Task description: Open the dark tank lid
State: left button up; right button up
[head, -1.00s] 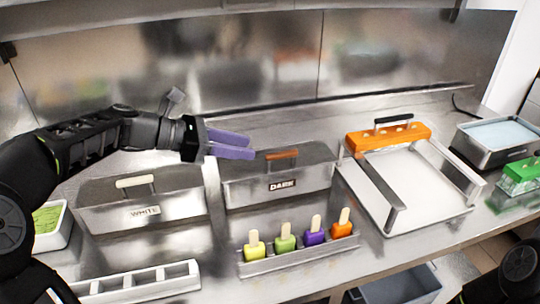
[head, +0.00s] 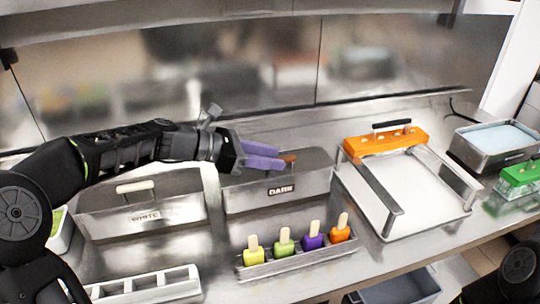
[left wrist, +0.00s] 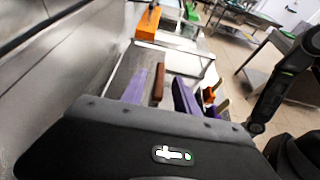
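The dark tank (head: 240,200) is a steel box with a "DARK" label, standing mid-counter with its lid (head: 315,162) closed. The lid's brown handle (head: 289,158) is partly hidden behind my left gripper's fingers. My left gripper (head: 281,157) has purple fingers and is open, just left of the handle and over the lid. In the left wrist view the brown handle (left wrist: 157,86) shows between the two parted fingers, nearer the left one. I cannot tell whether a finger touches it. My right gripper is not in view.
The closed white tank (head: 140,215) stands to the left. A rack (head: 300,265) with several coloured popsicles is in front of the dark tank. A framed tray (head: 400,200) with an orange bar is to the right. An empty divided holder (head: 145,285) lies front left. A steel wall is behind.

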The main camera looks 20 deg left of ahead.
pick_arm(q)
jog(key=shift+c, duration=0.6)
grip_shut()
dwell(0.9)
